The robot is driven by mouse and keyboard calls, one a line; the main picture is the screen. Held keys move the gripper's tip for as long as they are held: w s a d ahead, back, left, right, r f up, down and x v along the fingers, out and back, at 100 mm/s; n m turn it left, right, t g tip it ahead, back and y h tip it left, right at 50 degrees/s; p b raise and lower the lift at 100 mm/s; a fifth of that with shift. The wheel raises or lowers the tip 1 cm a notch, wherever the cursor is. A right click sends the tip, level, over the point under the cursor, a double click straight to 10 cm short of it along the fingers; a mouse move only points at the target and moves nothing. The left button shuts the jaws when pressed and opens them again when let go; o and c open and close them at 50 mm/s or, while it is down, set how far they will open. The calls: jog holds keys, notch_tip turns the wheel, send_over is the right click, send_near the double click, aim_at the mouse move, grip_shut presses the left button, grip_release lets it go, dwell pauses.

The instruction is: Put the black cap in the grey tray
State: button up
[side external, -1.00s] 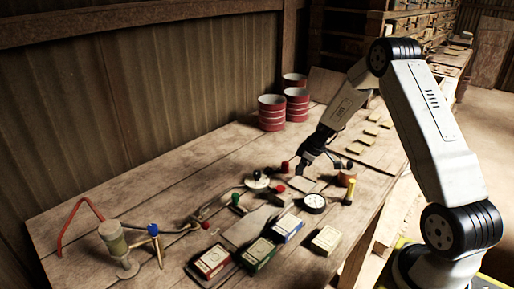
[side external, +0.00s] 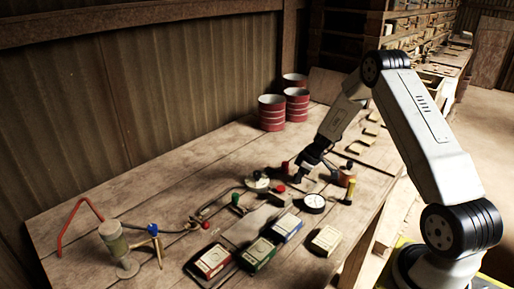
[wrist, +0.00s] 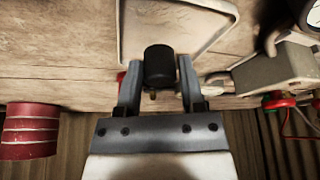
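The black cap (wrist: 160,64) is a short dark cylinder with a small brass piece at one end. In the wrist view it sits between the two fingers of my gripper (wrist: 160,80), which lie close along both its sides and look shut on it. My gripper (side external: 317,176) is low over the bench in the side view, where the cap is too small and dark to make out. The grey tray (wrist: 188,18) is a shallow, rounded-corner plate just beyond the cap in the wrist view. I cannot tell whether the cap is clear of the bench.
A round gauge (side external: 314,203) and an orange pot (side external: 345,180) stand near my gripper. Several small boxes (side external: 327,240) lie toward the front. A vise (wrist: 275,68) is at the right in the wrist view. Red drums (side external: 272,112) stand at the back by the wall.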

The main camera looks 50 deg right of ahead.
jog(key=shift+o, duration=1.3)
jog(key=shift+r, duration=0.1)
jog(key=v, duration=1.2)
jog(key=shift+a, duration=0.1)
jog(key=s+a+r+m, duration=0.1)
jog(key=s+a, duration=0.3)
jog(key=a, duration=0.5)
jog(key=s+a+m+g+h, duration=0.1)
jog(key=s+a, duration=0.3)
jog(key=a, duration=0.5)
jog(key=s+a+r+m, duration=0.1)
jog(key=s+a+m, duration=0.1)
jog(key=s+a, duration=0.3)
jog(key=shift+a+r+h, duration=0.35)
jog(key=shift+a+h, duration=0.05)
jog(key=shift+a, duration=1.6)
